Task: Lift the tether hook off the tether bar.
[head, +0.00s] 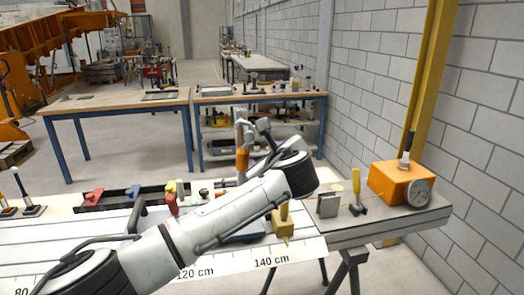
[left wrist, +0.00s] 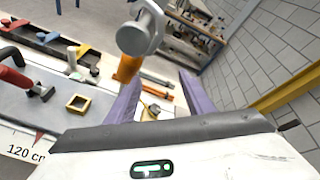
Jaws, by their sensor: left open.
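A grey rounded fitting with an orange cylindrical part (left wrist: 128,68) is large in the left wrist view, beyond my left gripper (left wrist: 160,75). A similar grey and orange piece (head: 242,160) stands behind my left arm in the head view. I cannot tell whether this is the tether hook, or which part is the tether bar. My left gripper's two purple fingers are spread apart, with nothing held between them. In the head view my left forearm hides much of the area around the gripper. My right gripper is in neither view.
The pale bed carries a measuring strip (head: 190,272), red clamps (head: 172,203) and a yellow block (head: 283,222). An orange box with a dial (head: 400,183) stands on the grey side table at right. A block wall bounds the right; workbenches (head: 115,100) stand behind.

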